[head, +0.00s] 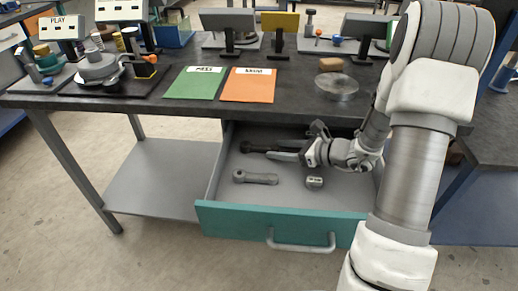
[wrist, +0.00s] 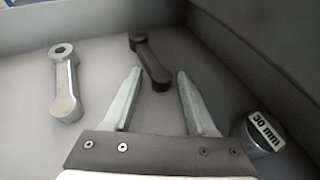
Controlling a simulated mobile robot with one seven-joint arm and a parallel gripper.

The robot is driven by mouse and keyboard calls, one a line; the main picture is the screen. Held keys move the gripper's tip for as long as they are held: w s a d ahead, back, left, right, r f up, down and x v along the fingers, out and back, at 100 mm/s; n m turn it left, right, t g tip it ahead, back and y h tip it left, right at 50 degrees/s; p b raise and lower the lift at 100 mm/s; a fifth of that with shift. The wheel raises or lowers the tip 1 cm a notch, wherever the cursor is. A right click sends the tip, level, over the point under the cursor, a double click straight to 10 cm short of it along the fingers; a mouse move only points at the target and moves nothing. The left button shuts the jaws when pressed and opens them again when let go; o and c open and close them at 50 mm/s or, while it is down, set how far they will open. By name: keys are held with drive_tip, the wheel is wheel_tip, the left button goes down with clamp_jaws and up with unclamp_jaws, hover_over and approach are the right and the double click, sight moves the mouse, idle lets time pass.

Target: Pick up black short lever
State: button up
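The black lever (wrist: 151,62) lies on the drawer floor, with a round boss at its far end. In the head view the black lever (head: 257,147) lies near the back of the open drawer (head: 290,205). My gripper (wrist: 158,73) is open, and its two fingers are apart with nothing held. In the wrist view the lever's near end shows in the gap between the fingertips and the rest extends beyond them. In the head view my gripper (head: 283,155) reaches into the drawer from the right, beside the lever. I cannot tell whether the fingers touch it.
A longer-looking grey lever (wrist: 65,83) lies left of my gripper, and a grey piece labelled 30 mm (wrist: 262,135) lies to its right. The drawer's walls surround them. Above is the dark worktop (head: 190,110) with a green sheet (head: 194,84) and an orange sheet (head: 248,86).

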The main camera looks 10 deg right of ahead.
clamp_jaws()
drive_tip(key=shift+r, duration=0.1)
